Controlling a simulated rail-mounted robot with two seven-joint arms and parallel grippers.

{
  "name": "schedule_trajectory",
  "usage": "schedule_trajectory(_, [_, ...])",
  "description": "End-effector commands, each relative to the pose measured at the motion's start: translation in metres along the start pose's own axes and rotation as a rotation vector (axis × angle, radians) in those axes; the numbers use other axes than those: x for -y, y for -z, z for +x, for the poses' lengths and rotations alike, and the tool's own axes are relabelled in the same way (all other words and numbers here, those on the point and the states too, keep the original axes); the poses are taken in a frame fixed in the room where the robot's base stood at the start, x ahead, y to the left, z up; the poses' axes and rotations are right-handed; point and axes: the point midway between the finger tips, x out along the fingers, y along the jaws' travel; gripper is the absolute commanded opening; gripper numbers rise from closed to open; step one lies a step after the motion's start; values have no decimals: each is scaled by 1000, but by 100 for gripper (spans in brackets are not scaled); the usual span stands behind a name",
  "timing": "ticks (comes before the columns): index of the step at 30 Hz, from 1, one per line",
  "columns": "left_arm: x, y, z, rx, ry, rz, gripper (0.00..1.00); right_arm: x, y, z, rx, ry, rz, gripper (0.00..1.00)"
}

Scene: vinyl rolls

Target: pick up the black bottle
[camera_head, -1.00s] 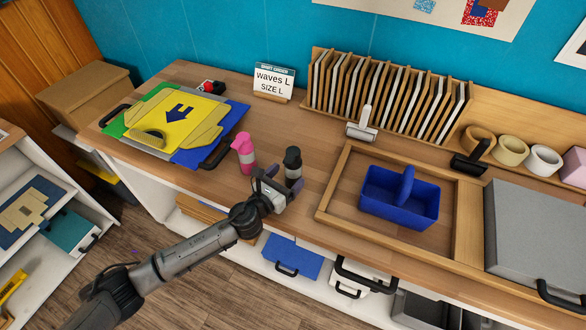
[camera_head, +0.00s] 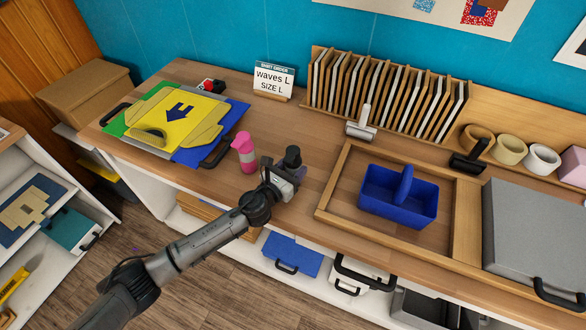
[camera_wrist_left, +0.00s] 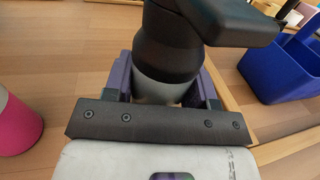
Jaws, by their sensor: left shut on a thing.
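The black bottle (camera_head: 293,156) stands upright on the wooden worktop, with its black top showing above my left gripper (camera_head: 282,174). In the left wrist view the black bottle (camera_wrist_left: 170,50) has a dark upper part and a pale grey lower part. There my left gripper's fingers (camera_wrist_left: 165,85) are on both sides of it, shut on the pale part. The base of the bottle is hidden. My right gripper is not seen.
A pink bottle (camera_head: 245,153) stands just left of the black one; it also shows in the left wrist view (camera_wrist_left: 15,125). A blue caddy (camera_head: 398,196) sits in a wooden tray (camera_head: 330,193) to the right. A handled roller (camera_head: 362,124) and a sign (camera_head: 273,80) are behind.

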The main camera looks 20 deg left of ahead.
Motion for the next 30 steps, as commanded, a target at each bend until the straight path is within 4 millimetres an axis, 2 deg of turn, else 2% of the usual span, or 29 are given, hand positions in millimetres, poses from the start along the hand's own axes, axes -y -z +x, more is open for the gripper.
schedule_trajectory(1, [0, 0, 0, 0, 0, 0, 39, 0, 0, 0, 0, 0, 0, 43])
schedule_trajectory(7, [0, 0, 0, 0, 0, 0, 21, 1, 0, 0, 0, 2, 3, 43])
schedule_trajectory(17, [0, -5, 0, 3, 0, 2, 21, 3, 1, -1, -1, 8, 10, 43])
schedule_trajectory(23, [-1, -27, 0, 5, 0, 3, 21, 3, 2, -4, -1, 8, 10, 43])
schedule_trajectory(26, [-1, -48, 0, 7, 2, 6, 20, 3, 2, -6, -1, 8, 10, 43])
schedule_trajectory(30, [33, -62, 1, 7, 6, 0, 20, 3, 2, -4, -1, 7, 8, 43])
